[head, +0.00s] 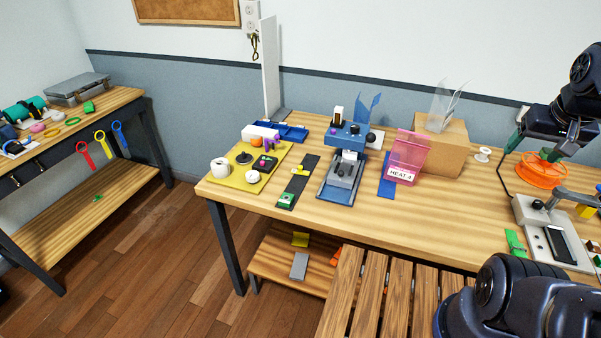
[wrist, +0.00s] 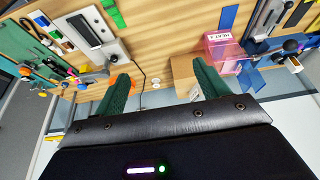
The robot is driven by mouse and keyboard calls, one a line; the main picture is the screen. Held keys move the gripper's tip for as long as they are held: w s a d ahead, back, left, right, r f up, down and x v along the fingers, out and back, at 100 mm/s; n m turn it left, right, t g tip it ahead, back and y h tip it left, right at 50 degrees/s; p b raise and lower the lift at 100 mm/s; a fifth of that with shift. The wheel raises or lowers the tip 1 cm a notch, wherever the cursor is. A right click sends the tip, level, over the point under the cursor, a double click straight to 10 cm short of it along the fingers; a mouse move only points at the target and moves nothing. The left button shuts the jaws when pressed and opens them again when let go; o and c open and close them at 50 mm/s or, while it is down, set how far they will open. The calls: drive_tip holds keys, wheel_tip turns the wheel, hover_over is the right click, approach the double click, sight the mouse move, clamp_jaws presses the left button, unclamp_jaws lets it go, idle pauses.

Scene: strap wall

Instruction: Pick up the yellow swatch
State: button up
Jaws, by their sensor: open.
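A small flat yellow piece (head: 300,239), which looks like the yellow swatch, lies on the low shelf under the main table in the head view. A grey flat piece (head: 299,266) lies in front of it, and an orange piece (head: 336,256) is to its right, partly hidden by slats. I cannot make out the yellow swatch in the wrist view. My gripper (head: 530,147) is high over the table's right end, far from the swatch. In the wrist view its two green fingers (wrist: 160,88) are wide apart with nothing between them.
The main table (head: 440,220) stands above the low shelf. It carries a yellow mat (head: 222,187), a blue press (head: 345,165), a pink HEAT 4 bin (head: 408,155) and a cardboard box (head: 450,142). A slatted wooden surface (head: 370,300) is in front. Floor is clear left of the shelf.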

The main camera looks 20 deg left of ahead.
drive_tip(key=c, duration=0.6)
drive_tip(key=w+a+r+n+g, duration=0.1)
drive_tip(key=w+a+r+n, duration=0.1)
drive_tip(key=w+a+n, duration=0.65)
drive_tip(key=w+a+f+n+g, duration=0.2)
drive_tip(key=w+a+f+n, duration=0.15)
drive_tip(key=w+a, duration=1.05)
drive_tip(key=n+g, duration=0.2)
drive_tip(key=n, duration=0.7)
hover_over(300, 170)
drive_tip(key=w, duration=0.2)
wheel_tip(300, 170, down, 22)
drive_tip(key=shift+s+f, duration=0.15)
drive_tip(key=shift+f, duration=1.55)
drive_tip(key=shift+s+f, duration=0.2)
drive_tip(key=shift+f, duration=1.45)
drive_tip(key=shift+s+f, duration=0.15)
drive_tip(key=shift+f, duration=1.55)
